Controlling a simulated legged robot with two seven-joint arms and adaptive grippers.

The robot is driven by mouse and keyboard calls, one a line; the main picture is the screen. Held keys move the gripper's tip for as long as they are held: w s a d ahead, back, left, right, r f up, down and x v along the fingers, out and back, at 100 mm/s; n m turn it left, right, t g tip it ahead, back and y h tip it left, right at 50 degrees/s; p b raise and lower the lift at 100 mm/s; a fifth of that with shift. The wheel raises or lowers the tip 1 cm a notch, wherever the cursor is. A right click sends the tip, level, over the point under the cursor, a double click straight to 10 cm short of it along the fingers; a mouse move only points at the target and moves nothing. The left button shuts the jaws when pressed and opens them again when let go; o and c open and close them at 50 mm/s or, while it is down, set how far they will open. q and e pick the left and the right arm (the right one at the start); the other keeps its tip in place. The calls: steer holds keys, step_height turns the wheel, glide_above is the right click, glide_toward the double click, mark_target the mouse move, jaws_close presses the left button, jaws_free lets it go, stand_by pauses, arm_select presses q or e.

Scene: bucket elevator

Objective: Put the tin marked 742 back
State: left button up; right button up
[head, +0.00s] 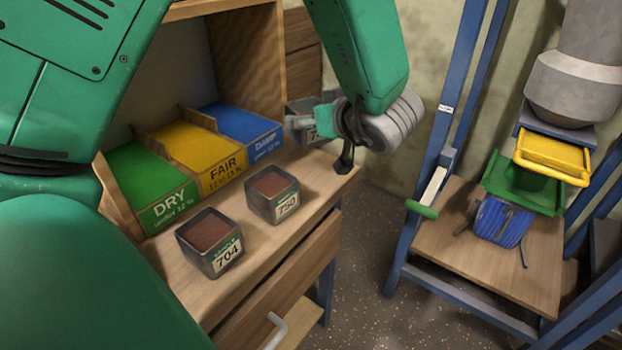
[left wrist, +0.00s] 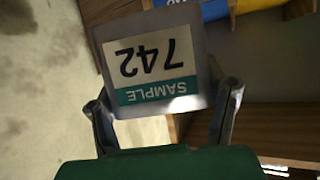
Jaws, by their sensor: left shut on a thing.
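The tin marked 742 (left wrist: 150,65) is a grey square tin with a white and green SAMPLE label, upside down in the left wrist view. My left gripper (left wrist: 165,112) is shut on it, a finger on either side. In the head view my left gripper (head: 330,122) is at the bench's far right corner, and the tin (head: 302,110) is partly hidden behind it. I cannot tell whether the tin touches the bench. Tins 704 (head: 210,242) and 750 (head: 272,194) stand upright on the bench (head: 185,285), holding brown material. My right gripper is out of view.
Green DRY (head: 165,212), yellow FAIR (head: 222,176) and blue (head: 264,146) bins stand along the back of the bench. A blue-framed elevator (head: 400,255) with green, yellow and blue buckets is at the right. Open floor lies between. A drawer handle (head: 272,330) juts from the bench front.

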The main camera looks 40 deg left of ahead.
mark_target(321, 143)
arm_select(q)
steer(key=f+b, duration=0.1)
steer(key=f, duration=0.1)
steer(key=d+f, duration=0.1)
steer(key=f, duration=0.2)
steer(key=shift+d+f+b, duration=0.2)
steer(key=shift+b, duration=0.15)
steer(key=f, duration=0.2)
steer(key=a+f+b, duration=0.1)
steer(key=f, duration=0.1)
steer(key=shift+f, duration=0.2)
steer(key=shift+s+d+r, duration=0.1)
steer(key=shift+d, duration=0.15)
steer(key=o, duration=1.1)
steer(key=shift+d, duration=0.1)
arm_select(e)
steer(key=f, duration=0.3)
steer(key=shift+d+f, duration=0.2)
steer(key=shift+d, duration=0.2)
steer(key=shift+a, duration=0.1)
